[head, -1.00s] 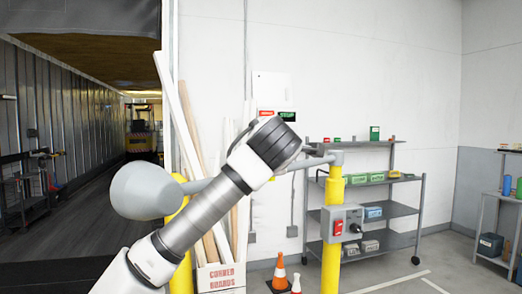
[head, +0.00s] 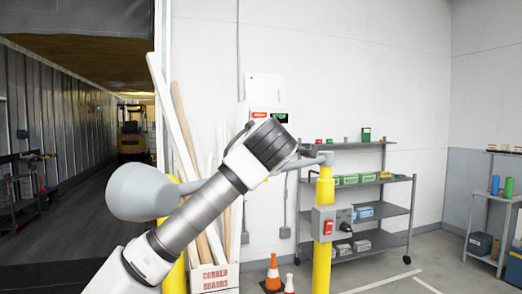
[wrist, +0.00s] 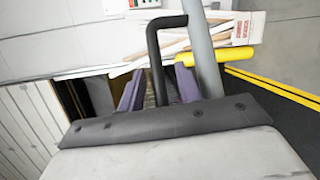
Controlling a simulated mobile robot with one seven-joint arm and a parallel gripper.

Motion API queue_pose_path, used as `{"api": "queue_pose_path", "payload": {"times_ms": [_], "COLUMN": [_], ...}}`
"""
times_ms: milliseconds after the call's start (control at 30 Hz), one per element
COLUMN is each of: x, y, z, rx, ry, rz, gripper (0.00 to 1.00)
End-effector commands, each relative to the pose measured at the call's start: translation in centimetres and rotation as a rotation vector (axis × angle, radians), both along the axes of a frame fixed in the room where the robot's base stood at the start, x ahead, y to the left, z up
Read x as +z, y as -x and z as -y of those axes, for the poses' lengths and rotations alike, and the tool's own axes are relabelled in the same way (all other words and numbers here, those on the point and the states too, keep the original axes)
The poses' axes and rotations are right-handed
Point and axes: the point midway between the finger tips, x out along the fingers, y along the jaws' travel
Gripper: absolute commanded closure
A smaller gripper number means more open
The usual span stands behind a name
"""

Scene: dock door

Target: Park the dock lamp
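The dock lamp has a grey cone head (head: 142,192) at the left of the head view. Its grey boom (head: 197,185) runs right, behind my arm, to a pivot on a yellow post (head: 323,235). In the wrist view the boom (wrist: 203,50) passes as a grey pipe, with a bent black handle (wrist: 154,60) beside it. My gripper (wrist: 158,82) has purple-grey fingers on both sides of the handle's lower end. They look apart, with narrow gaps beside the bar; contact is not clear. In the head view my gripper is mostly hidden behind my wrist.
A control box with a red switch (head: 328,227) is on the yellow post. Cone (head: 273,273), corner boards box (head: 215,278) and shelf rack (head: 385,210) stand nearby. The open trailer (head: 75,130) with a forklift (head: 133,133) is left. Floor at front right is clear.

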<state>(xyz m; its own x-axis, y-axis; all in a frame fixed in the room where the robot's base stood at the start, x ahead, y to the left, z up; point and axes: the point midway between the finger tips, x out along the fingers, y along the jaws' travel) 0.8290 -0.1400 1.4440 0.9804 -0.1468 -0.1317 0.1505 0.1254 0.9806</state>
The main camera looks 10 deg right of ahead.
Motion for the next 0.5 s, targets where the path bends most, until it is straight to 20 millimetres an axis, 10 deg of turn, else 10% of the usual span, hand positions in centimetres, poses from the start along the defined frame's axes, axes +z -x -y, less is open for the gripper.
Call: {"api": "queue_pose_path", "payload": {"times_ms": [500], "x": [0.3], "y": [4.4], "z": [-0.7], "rx": [0.001], "ry": [-0.002], "rz": [0.006], "gripper": [0.66]}}
